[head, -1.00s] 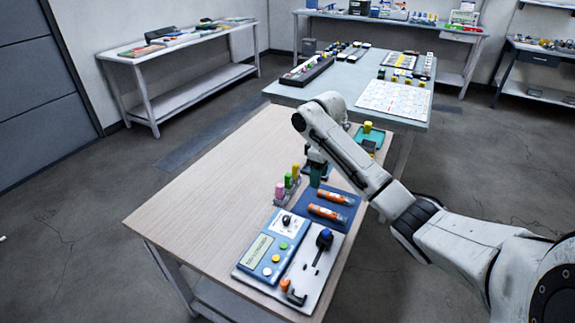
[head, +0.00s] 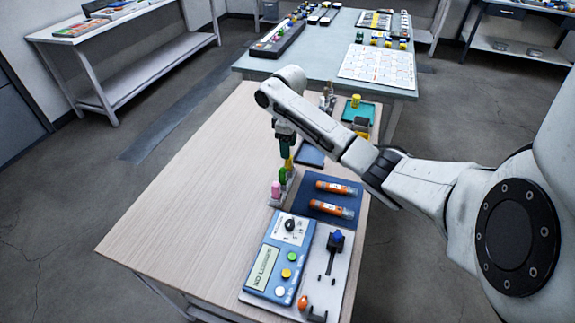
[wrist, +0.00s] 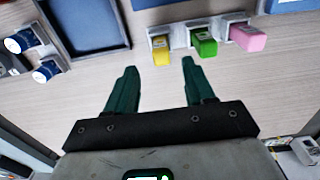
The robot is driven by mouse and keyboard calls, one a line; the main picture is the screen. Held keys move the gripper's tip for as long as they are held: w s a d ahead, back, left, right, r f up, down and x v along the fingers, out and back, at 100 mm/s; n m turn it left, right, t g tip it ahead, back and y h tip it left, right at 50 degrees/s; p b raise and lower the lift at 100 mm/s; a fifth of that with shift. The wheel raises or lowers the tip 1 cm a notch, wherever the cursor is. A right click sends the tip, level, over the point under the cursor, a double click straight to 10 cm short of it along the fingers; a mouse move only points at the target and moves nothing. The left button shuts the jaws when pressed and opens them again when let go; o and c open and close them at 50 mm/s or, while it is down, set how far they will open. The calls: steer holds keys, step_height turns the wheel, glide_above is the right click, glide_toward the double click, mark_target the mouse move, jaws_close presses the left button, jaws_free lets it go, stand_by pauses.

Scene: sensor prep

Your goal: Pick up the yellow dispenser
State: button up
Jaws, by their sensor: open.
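The yellow dispenser (wrist: 160,56) sits in the end slot of a small grey rack, with a green dispenser (wrist: 206,47) and a pink one (wrist: 248,38) in the same row. In the head view the yellow dispenser (head: 289,164) is partly hidden by my gripper. My gripper (wrist: 158,65) is open, with two dark green fingers apart and nothing between them. In the wrist view the yellow dispenser lies just beyond the gap between the fingertips. In the head view my gripper (head: 285,152) hangs at the far end of the rack.
Right of the rack lies a blue mat (head: 326,211) with two orange-labelled tubes. A dark blue tray (wrist: 85,22) is close by. A blue control box (head: 268,268) stands nearer. The table's left side (head: 190,190) is clear.

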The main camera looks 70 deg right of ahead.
mark_target(289, 165)
steer(key=shift+s+a+f, duration=0.1)
steer(key=shift+f, duration=1.35)
steer(key=shift+s+f, duration=0.1)
steer(key=shift+f, duration=1.35)
steer(key=shift+c, duration=0.4)
jaws_close()
